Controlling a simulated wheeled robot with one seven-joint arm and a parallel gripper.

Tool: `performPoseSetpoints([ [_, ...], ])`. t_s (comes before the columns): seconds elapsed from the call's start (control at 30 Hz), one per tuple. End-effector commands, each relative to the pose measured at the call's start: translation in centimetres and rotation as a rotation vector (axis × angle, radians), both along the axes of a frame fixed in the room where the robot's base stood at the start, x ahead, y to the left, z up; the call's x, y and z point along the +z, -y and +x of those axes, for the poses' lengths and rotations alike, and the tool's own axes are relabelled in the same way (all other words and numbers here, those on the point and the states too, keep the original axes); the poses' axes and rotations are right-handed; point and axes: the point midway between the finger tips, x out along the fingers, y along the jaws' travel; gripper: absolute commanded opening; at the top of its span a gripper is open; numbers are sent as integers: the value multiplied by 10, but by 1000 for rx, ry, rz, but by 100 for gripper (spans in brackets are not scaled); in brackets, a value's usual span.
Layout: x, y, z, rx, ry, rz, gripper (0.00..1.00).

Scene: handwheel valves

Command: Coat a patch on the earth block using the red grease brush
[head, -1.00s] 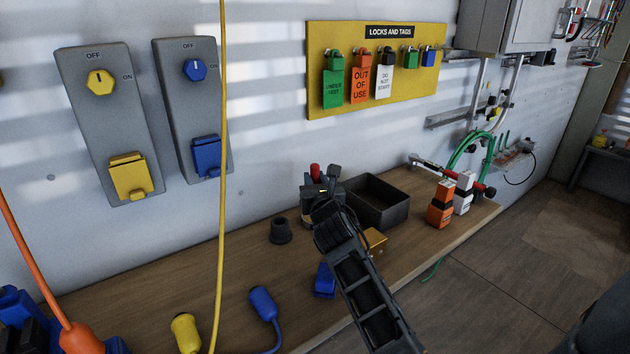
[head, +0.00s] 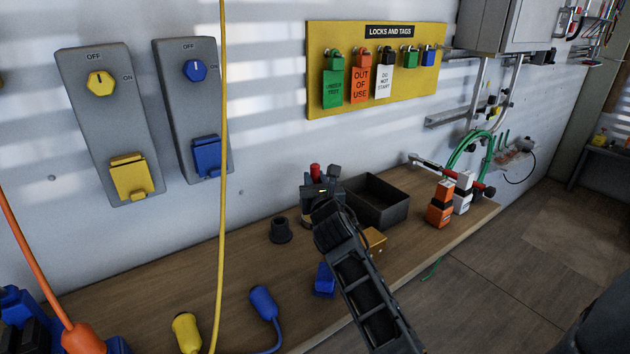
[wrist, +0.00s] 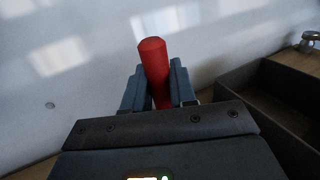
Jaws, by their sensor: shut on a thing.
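My gripper (head: 321,175) is over the back of the bench, in front of the wall. It is shut on the red grease brush (head: 315,169). In the wrist view the brush's red handle (wrist: 153,58) stands up between the two grey fingers, tilted slightly. The bristle end is hidden behind the gripper body. A brass-coloured block (head: 375,239) sits on the bench just right of my wrist, partly covered by my arm. It may be the earth block; no coated patch can be made out on it.
A black open tray (head: 378,202) stands right of my gripper, close to it. A small black cup (head: 280,231) stands to the left.

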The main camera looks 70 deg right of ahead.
Motion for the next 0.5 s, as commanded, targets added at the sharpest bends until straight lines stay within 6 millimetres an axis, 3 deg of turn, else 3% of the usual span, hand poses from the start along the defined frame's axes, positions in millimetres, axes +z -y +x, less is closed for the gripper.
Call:
performPoseSetpoints([
  [0.23, -5, 0, -1, -2, -7, 8, 0],
  [0.5, 12, 0, -1, -2, -5, 6, 0],
])
